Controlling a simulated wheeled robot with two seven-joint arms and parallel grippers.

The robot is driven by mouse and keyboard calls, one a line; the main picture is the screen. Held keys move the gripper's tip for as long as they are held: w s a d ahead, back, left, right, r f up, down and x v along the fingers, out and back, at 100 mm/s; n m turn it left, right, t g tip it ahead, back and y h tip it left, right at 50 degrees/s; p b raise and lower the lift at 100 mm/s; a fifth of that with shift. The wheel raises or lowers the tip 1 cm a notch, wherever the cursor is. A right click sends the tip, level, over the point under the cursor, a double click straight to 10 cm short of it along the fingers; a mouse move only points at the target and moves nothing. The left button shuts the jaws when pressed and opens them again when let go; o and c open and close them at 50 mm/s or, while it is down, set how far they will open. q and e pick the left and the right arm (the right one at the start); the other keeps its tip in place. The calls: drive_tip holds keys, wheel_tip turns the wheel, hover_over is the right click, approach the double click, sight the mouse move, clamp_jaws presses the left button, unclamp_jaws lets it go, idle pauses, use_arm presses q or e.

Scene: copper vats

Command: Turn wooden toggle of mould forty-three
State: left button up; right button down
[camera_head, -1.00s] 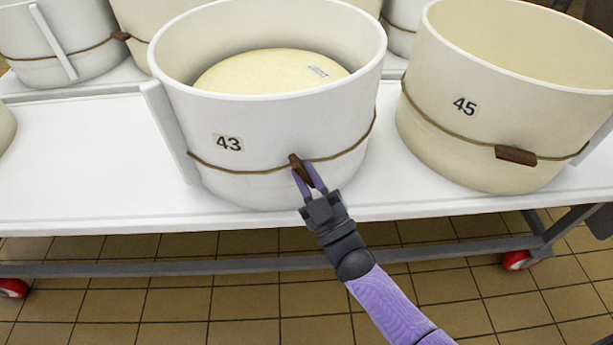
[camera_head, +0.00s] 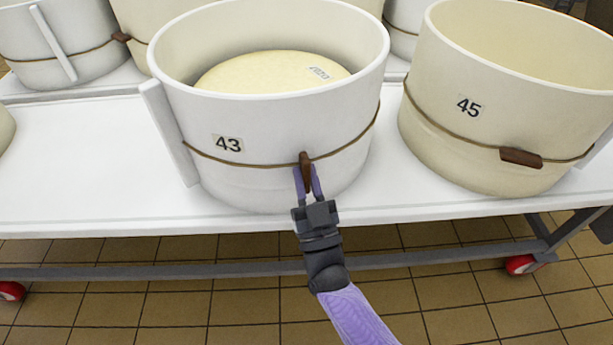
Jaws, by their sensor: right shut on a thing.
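Mould 43 (camera_head: 265,130) is a white round tub at the middle of the white table, with a pale cheese (camera_head: 265,72) inside. A brown cord (camera_head: 228,161) runs around it. Its wooden toggle (camera_head: 306,170) is dark brown and sits on the cord at the front, standing nearly upright. My right gripper (camera_head: 308,183) comes from below, and its purple fingers are shut on the toggle, one on each side. The toggle's lower part is partly hidden between the fingers. My left gripper is not in view.
Mould 45 (camera_head: 480,130) stands to the right, its own toggle (camera_head: 521,157) lying nearly level. More moulds (camera_head: 62,45) stand behind. The table (camera_head: 80,170) has free room left of mould 43. Its frame has red wheels (camera_head: 520,264) on a tiled floor.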

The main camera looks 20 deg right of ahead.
idle(0.3)
drive_tip(key=c, duration=0.7)
unclamp_jaws()
drive_tip(key=shift+o, duration=0.4)
drive_tip(key=shift+s+f, duration=0.1)
drive_tip(key=shift+s, duration=0.05)
drive_tip(key=v, duration=0.9)
drive_tip(key=shift+s+f+p, duration=0.15)
drive_tip(key=shift+s+p, duration=0.1)
drive_tip(key=shift+p, duration=0.1)
